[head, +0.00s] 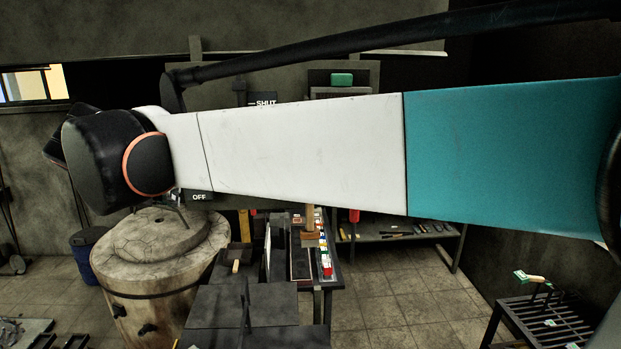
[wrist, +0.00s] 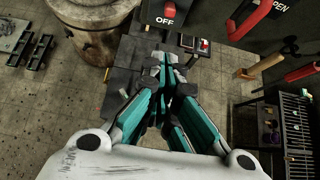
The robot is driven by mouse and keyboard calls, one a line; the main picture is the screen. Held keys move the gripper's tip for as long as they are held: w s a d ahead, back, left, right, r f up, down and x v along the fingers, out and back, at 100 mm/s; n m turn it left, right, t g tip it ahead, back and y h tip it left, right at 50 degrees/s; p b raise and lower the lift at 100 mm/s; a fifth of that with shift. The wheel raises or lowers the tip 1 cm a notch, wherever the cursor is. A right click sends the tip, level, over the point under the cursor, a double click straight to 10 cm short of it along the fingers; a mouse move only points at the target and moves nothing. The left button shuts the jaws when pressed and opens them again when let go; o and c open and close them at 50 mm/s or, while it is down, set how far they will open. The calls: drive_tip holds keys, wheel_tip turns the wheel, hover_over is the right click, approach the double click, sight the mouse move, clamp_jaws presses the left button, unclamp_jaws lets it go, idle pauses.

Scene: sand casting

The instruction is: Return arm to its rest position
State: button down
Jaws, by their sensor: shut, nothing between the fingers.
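My gripper (wrist: 164,85) shows in the wrist view, pointing away from the camera. Its teal and black fingers meet at the tips and hold nothing. In the head view my white and teal arm stretches across the picture from right to left, with a dark joint at its left end. The gripper itself cannot be made out in the head view. The arm hides much of the middle of the room.
A round stone furnace (head: 155,265) stands at left, with a blue barrel (head: 83,257) behind it. Dark benches (head: 258,312) stand at lower middle. A slatted rack (head: 550,322) is at lower right. An OFF switch panel (wrist: 168,15) is close above the gripper. Tiled floor is open at right centre.

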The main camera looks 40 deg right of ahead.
drive_tip(key=s+f+m+y+b, duration=0.2)
drive_tip(key=s+f+m+b, duration=0.6)
drive_tip(key=f, duration=0.9)
drive_tip(key=s+d+f+m+y+b, duration=0.1)
drive_tip(key=s+f+m+b, duration=0.7)
drive_tip(key=f, duration=0.8)
drive_tip(key=s+d+f+m+g+y+b, duration=0.1)
drive_tip(key=s+f+m+y+b, duration=0.2)
drive_tip(key=s+f+m+b, duration=0.5)
wheel_tip(320, 180, down, 10)
drive_tip(key=m+b, duration=0.4)
drive_tip(key=b, duration=0.2)
drive_tip(key=shift+s+r+m+b, duration=0.2)
drive_tip(key=shift+m+b, duration=0.15)
drive_tip(key=shift+m, duration=0.05)
